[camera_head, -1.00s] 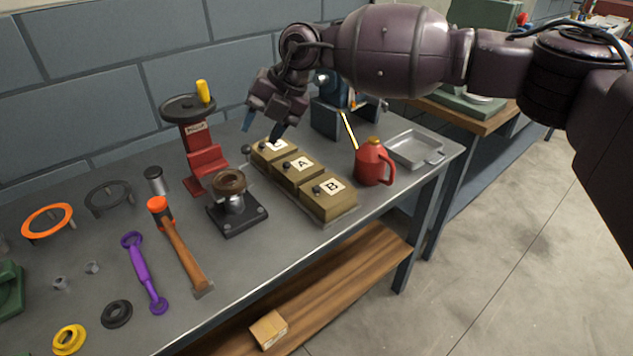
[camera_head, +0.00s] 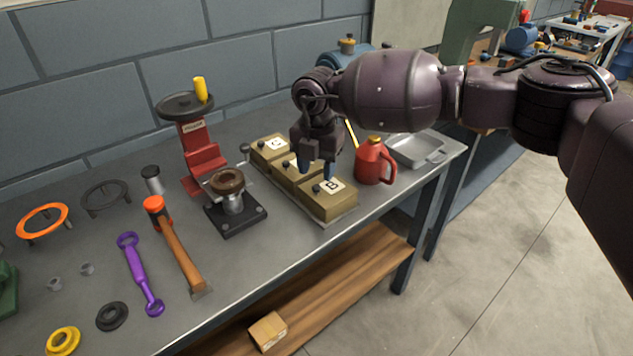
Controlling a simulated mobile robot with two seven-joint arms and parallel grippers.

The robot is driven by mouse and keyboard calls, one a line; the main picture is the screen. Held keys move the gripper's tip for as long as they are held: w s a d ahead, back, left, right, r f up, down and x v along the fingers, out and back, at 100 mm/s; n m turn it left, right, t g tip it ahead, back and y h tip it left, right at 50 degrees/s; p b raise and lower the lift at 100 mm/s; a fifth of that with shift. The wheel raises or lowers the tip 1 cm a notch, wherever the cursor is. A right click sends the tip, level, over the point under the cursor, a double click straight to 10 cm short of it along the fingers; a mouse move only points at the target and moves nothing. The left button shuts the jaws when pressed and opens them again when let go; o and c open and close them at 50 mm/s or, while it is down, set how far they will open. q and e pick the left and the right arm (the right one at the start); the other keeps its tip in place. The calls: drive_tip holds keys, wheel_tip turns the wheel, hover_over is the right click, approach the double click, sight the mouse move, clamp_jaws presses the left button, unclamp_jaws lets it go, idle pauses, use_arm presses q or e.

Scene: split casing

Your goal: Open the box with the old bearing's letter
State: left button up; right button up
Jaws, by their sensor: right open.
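Three lidded tan boxes stand in a row on the workbench: box C (camera_head: 266,150) at the back, box A (camera_head: 283,173) in the middle and box B (camera_head: 330,202) at the front. Each has a dark knob, and all the lids look shut. My right gripper (camera_head: 317,168) points down with its blue fingertips apart. It is over or just behind the boundary of A and B, and hides most of A's label. I cannot tell whether it touches a lid. A brown ring sits on the black-based fixture (camera_head: 233,207); no letter is readable there. My left gripper is not in view.
A red oil can (camera_head: 373,161) stands just right of box B, with a grey tray (camera_head: 415,150) behind it. A red press (camera_head: 196,150) stands left of the boxes. A hammer (camera_head: 177,245) and a purple wrench (camera_head: 136,268) lie at the left.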

sight(317, 186)
drive_tip(key=shift+f, duration=2)
clamp_jaws()
